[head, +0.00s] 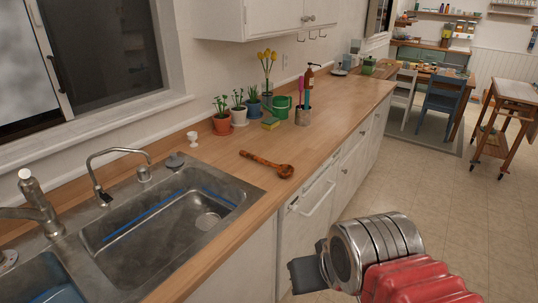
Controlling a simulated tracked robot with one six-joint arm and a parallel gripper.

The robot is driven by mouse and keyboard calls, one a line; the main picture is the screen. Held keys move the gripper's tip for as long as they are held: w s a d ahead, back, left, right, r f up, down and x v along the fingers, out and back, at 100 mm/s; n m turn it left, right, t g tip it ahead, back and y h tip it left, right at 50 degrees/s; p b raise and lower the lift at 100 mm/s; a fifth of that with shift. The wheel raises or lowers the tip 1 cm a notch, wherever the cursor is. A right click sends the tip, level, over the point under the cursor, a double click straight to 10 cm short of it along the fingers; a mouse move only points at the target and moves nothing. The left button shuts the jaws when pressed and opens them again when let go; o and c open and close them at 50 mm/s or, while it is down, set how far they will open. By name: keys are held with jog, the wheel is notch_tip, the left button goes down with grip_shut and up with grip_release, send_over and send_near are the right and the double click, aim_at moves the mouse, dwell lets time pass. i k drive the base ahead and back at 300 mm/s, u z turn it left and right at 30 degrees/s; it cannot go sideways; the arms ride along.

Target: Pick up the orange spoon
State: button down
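The orange-brown wooden spoon (268,164) lies flat on the wooden countertop (330,130), just right of the sink. Its rounded bowl end points right, toward the counter's front edge, and its handle points left, toward the back. My gripper (306,270) is at the bottom right, in front of the counter and apart from the spoon. Only part of the dark gripper shows beside my metal and red arm, and I cannot tell whether it is open or shut.
A steel sink (165,222) with faucets is on the left. Potted plants (222,119), a sponge (271,124), a green bucket (281,107) and a utensil can (303,116) stand behind the spoon. Cabinets (345,170) front the counter.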

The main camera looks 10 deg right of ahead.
aim_at(285, 170)
jog(key=z, duration=0.05)
jog(key=i, duration=0.45)
jog(key=u, duration=3.35)
jog(key=k, duration=0.35)
jog(key=u, duration=0.25)
